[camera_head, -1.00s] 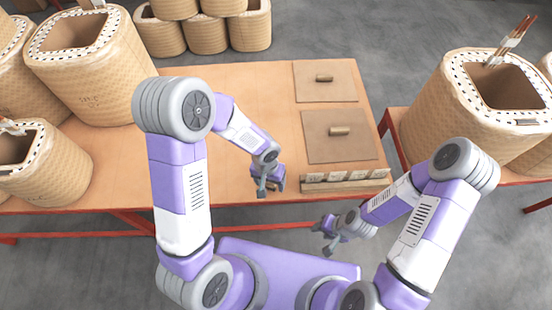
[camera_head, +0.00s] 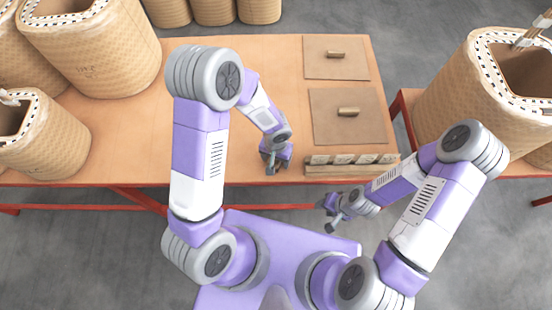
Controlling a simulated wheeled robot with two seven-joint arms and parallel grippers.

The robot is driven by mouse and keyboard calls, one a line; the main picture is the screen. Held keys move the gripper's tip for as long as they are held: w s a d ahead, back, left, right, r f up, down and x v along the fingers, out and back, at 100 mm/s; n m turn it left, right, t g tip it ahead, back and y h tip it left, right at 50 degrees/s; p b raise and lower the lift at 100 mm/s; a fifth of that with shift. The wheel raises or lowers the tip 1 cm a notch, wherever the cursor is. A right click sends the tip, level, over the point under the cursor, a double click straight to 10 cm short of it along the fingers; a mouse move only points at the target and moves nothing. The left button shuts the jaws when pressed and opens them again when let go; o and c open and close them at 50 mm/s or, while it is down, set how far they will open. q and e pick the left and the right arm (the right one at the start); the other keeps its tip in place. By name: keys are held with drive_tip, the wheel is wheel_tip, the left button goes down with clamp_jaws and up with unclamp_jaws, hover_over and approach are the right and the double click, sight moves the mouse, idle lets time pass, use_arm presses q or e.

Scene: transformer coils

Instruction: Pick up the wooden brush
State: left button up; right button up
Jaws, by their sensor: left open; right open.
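A small wooden piece (camera_head: 348,111) lies on the nearer brown square sheet at the right of the table. A similar wooden piece (camera_head: 336,54) lies on the farther sheet. I cannot tell whether either is the wooden brush; no bristles show. My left gripper (camera_head: 271,166) is open and empty near the table's front edge, left of the nearer sheet. My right gripper (camera_head: 328,214) is open and empty in front of the table edge, nearer to me than the wooden pieces.
A low wooden rack (camera_head: 350,166) with pale tags stands at the table's front right. Large wrapped coils (camera_head: 95,55) stand at the left, with another (camera_head: 460,110) on a side table at the right.

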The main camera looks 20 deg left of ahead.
use_arm(q)
drive_tip(key=c, duration=1.2)
drive_tip(key=shift+o, duration=0.2)
wheel_tip(320, 180, up, 10)
drive_tip(key=p, duration=0.3)
drive_tip(key=shift+p, duration=0.35)
